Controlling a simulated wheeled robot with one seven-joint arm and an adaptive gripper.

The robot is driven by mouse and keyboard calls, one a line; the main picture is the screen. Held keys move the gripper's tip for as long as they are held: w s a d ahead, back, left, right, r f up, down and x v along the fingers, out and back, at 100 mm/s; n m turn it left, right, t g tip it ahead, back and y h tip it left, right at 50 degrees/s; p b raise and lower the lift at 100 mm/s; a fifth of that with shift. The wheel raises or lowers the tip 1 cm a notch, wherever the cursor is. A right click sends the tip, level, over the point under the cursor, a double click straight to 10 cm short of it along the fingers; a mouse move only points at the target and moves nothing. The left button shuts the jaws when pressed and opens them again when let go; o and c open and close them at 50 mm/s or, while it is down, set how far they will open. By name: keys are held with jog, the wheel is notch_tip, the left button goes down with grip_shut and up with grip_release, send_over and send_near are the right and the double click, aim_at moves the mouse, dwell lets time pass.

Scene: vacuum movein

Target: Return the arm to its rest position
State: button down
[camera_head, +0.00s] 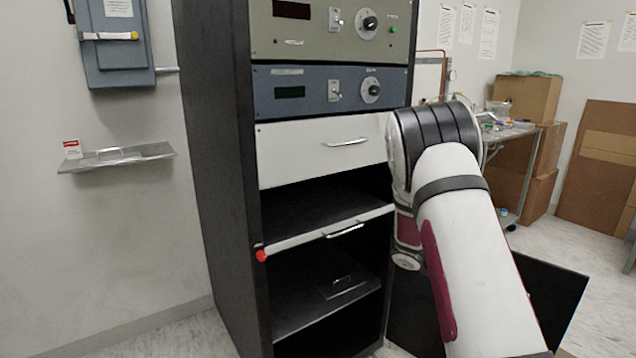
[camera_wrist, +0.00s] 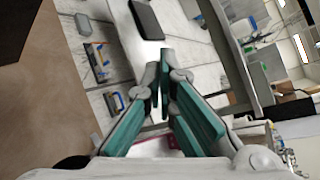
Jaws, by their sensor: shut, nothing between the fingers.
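My arm (camera_head: 470,235) reaches up in front of the right side of the rack in the head view, bent at a black joint near the drawer's height. My gripper does not show in the head view. In the wrist view my gripper (camera_wrist: 161,75) points up the picture, with its green-padded fingers brought together at the tips. I see nothing held between them.
A black equipment rack (camera_head: 222,180) holds a white drawer (camera_head: 300,150) and an open shelf bay with a handled front bar (camera_head: 320,233). A wall shelf (camera_head: 120,157) is at left. A cluttered table (camera_head: 510,131) and cardboard boxes (camera_head: 528,96) stand behind my arm.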

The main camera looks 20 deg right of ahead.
jog(key=s+a+r+m+t+y, duration=0.2)
jog(key=s+a+r+m+y, duration=0.15)
jog(key=a+r+m, duration=0.4)
jog(key=s+a+r+m+t+y, duration=0.25)
jog(key=s+a+r+m, duration=0.2)
jog(key=a, duration=0.65)
jog(key=s+a+r+m+t+y, duration=0.1)
jog(key=s+a+m+t+y, duration=0.2)
jog(key=s+a, duration=0.45)
jog(key=s+a+r+m+t+y, duration=0.1)
jog(key=s+a+m+t+y, duration=0.25)
jog(key=a, duration=0.65)
notch_tip(320, 180, up, 19)
jog(key=m+t+h+p, duration=0.1)
jog(key=m+t+p, duration=0.1)
jog(key=p, duration=1.5)
jog(key=shift+s+a+t+h+p, duration=0.15)
jog(key=shift+s+t+h+p, duration=0.2)
jog(key=shift+s, duration=0.1)
jog(key=c, duration=1.6)
grip_release()
